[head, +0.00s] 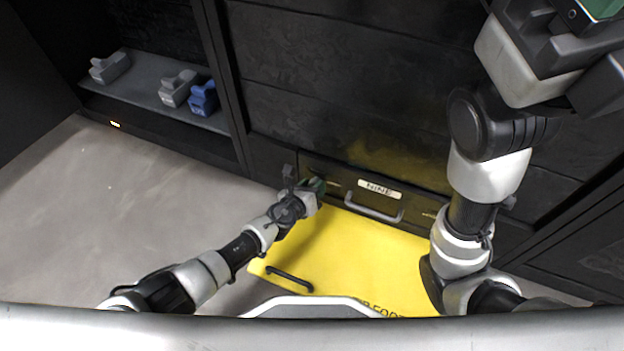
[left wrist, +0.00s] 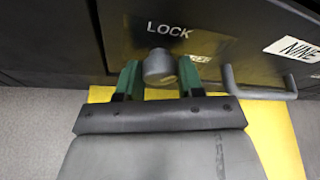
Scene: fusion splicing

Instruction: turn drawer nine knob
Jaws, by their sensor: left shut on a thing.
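Drawer nine (head: 420,208) is a low dark drawer front with a white NINE label (head: 379,190) and a grey bar handle (head: 373,210). In the left wrist view its grey round knob (left wrist: 158,67) sits just below the word LOCK. My left gripper (left wrist: 158,80) has its two green fingers on either side of the knob and is shut on it. In the head view my left gripper (head: 312,186) is at the left end of the drawer and hides the knob. My right arm is raised at the right; its gripper end, with a green part (head: 602,8), is cut off by the top edge.
A yellow panel (head: 330,245) with a black handle (head: 290,280) lies low in front of the drawer. A shelf (head: 145,92) at the left holds two grey devices (head: 178,88) (head: 110,67) and a blue one (head: 203,98). The grey floor at the left is clear.

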